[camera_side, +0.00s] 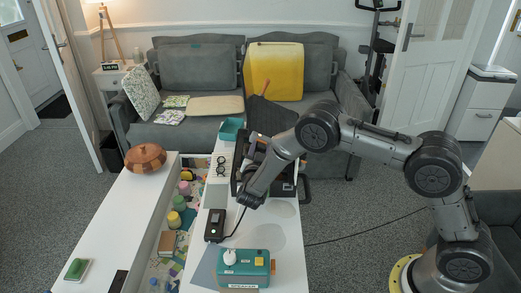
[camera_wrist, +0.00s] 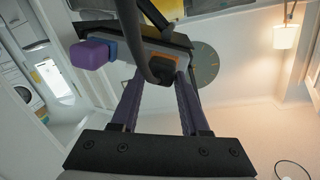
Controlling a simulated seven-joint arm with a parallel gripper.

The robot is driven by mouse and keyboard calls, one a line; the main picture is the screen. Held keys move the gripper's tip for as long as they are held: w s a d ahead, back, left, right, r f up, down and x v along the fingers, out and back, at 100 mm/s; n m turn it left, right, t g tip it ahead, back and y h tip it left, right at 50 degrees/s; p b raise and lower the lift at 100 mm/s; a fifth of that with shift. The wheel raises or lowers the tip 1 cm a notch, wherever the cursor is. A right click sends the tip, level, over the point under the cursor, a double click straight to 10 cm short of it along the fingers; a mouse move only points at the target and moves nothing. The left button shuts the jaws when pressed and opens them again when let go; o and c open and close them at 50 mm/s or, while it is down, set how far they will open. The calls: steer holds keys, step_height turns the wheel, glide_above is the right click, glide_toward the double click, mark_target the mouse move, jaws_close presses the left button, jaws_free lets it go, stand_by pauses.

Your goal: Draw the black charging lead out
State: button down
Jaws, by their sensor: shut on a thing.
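A black device with a small screen (camera_side: 215,224) lies on the white table (camera_side: 205,275) in the side view. The black charging lead (camera_side: 238,222) curves from the device's near end up to my gripper (camera_side: 246,200). My gripper is shut on the lead, low over the table, to the right of the device. In the wrist view, my gripper's two fingers (camera_wrist: 164,82) reach up to the dark lead (camera_wrist: 155,50), which passes between their tips. I cannot tell whether the lead's plug is still seated in the device.
A green box with a white knob (camera_side: 244,268) stands nearer on the table. A black organiser (camera_side: 284,180) stands behind my gripper. An open tray of craft jars (camera_side: 176,220) runs along the left.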

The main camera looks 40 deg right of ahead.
mark_target(262, 150)
steer(key=shift+s+a, duration=0.5)
steer(key=shift+a, duration=0.05)
stand_by(0.8)
steer(key=shift+v, duration=1.95)
